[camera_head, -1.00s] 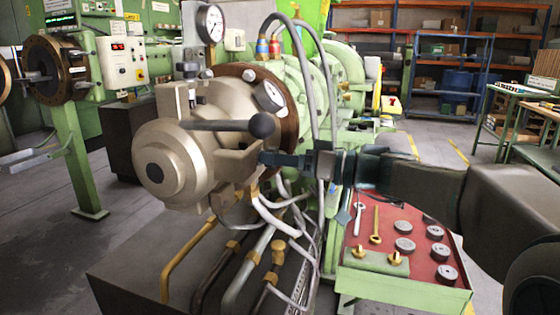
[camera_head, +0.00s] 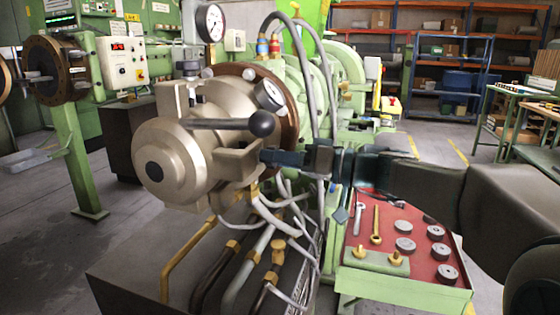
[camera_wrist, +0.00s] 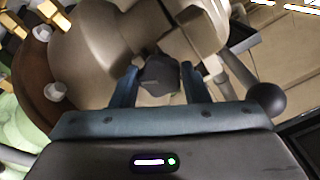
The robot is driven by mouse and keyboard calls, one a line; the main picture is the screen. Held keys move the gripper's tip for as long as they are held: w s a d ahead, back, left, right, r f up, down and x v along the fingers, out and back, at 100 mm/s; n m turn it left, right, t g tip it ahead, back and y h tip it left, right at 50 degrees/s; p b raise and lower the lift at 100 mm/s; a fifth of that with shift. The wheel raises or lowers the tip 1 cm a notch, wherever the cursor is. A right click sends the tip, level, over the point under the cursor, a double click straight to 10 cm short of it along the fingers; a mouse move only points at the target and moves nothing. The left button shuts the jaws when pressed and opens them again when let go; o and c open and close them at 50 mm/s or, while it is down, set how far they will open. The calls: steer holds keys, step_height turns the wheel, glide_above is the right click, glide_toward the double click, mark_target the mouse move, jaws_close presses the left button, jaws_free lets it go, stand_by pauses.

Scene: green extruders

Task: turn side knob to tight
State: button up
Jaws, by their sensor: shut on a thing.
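The side knob (camera_wrist: 160,74) is a small dark faceted piece on the right side of the beige extruder head (camera_head: 172,165). In the wrist view it sits between the two blue-grey fingers of my gripper (camera_wrist: 160,86). My gripper (camera_head: 275,157) is shut on it, reaching in from the right in the head view. There the fingers mostly hide the knob, and its turn angle cannot be read. A black ball-ended lever (camera_head: 262,124) sticks out just above my gripper; its ball (camera_wrist: 267,99) shows at the right of the wrist view.
Grey hoses (camera_head: 316,110) hang close behind my gripper, and brass-fitted pipes (camera_head: 195,255) run below. A red tray (camera_head: 385,235) with tools and round parts lies under my arm. A dial gauge (camera_head: 210,22) stands above. Open floor lies at the left.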

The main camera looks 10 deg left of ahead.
steer(key=shift+r+m+p, duration=0.1)
steer(key=shift+m+p, duration=0.7)
steer(key=shift+m, duration=5.1)
steer(key=o, duration=1)
steer(key=shift+d, duration=0.15)
steer(key=d, duration=0.9)
steer(key=s+d+p, duration=0.1)
steer(key=d, duration=0.3)
steer(key=shift+d, duration=0.3)
